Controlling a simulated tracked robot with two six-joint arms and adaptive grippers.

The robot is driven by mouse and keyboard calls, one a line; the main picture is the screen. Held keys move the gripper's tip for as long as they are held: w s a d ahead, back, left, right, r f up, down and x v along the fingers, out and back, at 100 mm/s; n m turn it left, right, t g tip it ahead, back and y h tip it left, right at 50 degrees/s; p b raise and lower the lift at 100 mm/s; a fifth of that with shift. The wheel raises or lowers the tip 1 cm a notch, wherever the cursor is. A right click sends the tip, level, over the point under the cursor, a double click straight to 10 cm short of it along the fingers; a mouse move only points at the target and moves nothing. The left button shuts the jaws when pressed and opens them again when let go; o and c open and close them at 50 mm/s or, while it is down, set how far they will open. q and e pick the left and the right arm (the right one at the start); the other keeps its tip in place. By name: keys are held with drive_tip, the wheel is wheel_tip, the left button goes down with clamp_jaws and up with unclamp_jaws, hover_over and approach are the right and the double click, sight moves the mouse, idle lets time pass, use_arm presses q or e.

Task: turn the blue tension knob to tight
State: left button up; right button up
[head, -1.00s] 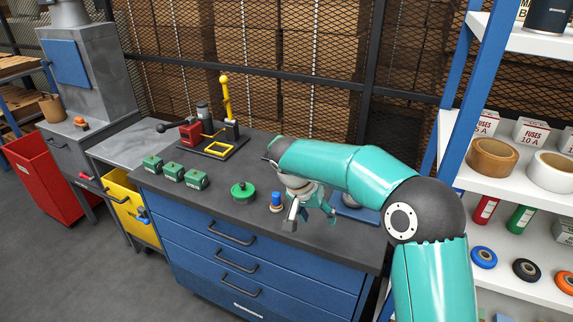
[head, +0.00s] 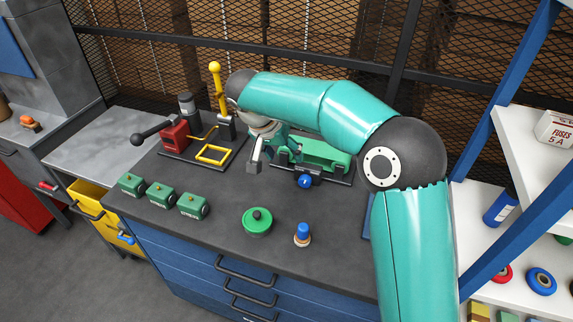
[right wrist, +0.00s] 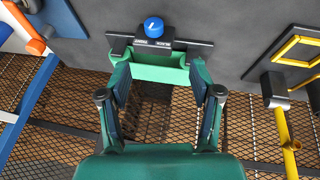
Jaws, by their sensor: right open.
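The blue tension knob (head: 305,181) is on the front of a green device (head: 318,152) with a dark base, at the back of the bench. It also shows in the right wrist view (right wrist: 153,27), with a small white mark on its face and small labels below it that I cannot read. My right gripper (head: 270,158) is open and empty, to the left of the knob and apart from it. In the right wrist view, its spread fingers (right wrist: 159,72) have the green trough of the device (right wrist: 160,68) between them. My arm hides part of the device. My left gripper is not in view.
A red and black press with a yellow lever (head: 217,88) stands left of my gripper. A shelf (head: 520,120) is at the right. Bare bench (head: 215,180) lies between.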

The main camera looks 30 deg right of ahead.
drive_tip(key=p, duration=0.1)
approach(303, 179)
drive_tip(key=p+x, duration=0.2)
drive_tip(key=x, duration=0.7)
drive_tip(key=shift+w+d+f, duration=0.1)
drive_tip(key=shift+f, duration=0.3)
drive_tip(key=shift+d+f, duration=0.15)
drive_tip(key=shift+f, duration=0.2)
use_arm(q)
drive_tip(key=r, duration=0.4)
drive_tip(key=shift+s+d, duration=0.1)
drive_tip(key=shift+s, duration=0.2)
use_arm(e)
drive_tip(key=shift+f, duration=0.1)
